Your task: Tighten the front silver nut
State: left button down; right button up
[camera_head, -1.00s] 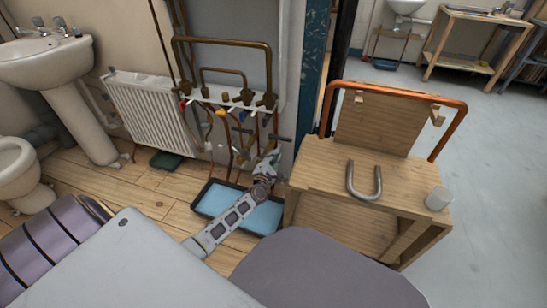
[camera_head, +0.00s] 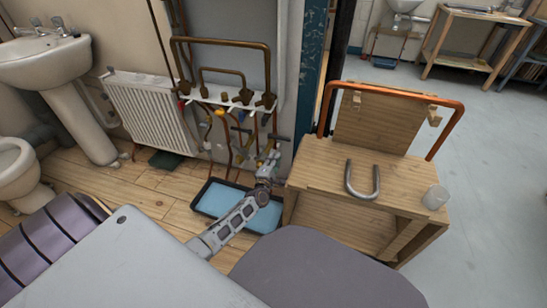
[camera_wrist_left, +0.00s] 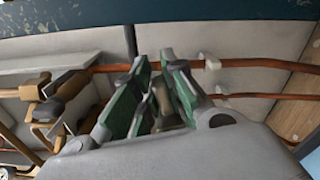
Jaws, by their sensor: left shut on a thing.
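My left gripper (camera_head: 272,158) is low in front of the pipework, at the right end of the pipe rack. In the left wrist view its green-padded fingers (camera_wrist_left: 154,98) are closed around a small brownish-olive metal piece (camera_wrist_left: 170,108). That piece is partly hidden by the fingers, and I cannot tell whether it is the silver nut or a fitting beside it. No silver nut can be made out clearly in the head view, where the gripper covers the pipe ends. My right gripper is not in view.
Copper pipes (camera_wrist_left: 250,91) run close behind the fingers. Brass valves (camera_wrist_left: 62,92) are at the left of the wrist view. A blue-lined tray (camera_head: 237,205) lies under my arm. A wooden stand (camera_head: 320,170) with a U-shaped pipe (camera_head: 362,190) stands at the right.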

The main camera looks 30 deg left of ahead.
pick_arm(q)
jog(key=f+m, duration=0.1)
jog(key=m, duration=0.1)
jog(key=shift+d+f+m+p, duration=0.1)
jog(key=shift+f+m+p, duration=0.1)
jog(key=shift+m+p, duration=0.15)
jog(key=shift+s+a+f+m+p, duration=0.15)
jog(key=shift+f+m, duration=0.4)
jog(key=shift+m, duration=0.65)
jog(key=shift+w+a+f+m+p, duration=0.15)
jog(key=shift+f+m, duration=0.4)
jog(key=shift+m, duration=0.6)
jog(key=shift+s+a+f+m, duration=0.15)
jog(key=shift+f+m, duration=0.4)
jog(key=shift+m, duration=0.65)
jog(key=shift+a, duration=0.1)
jog(key=c, duration=1.5)
grip_release()
jog(key=shift+o, duration=0.2)
jog(key=shift+r+n, duration=0.15)
jog(key=shift+n, duration=0.15)
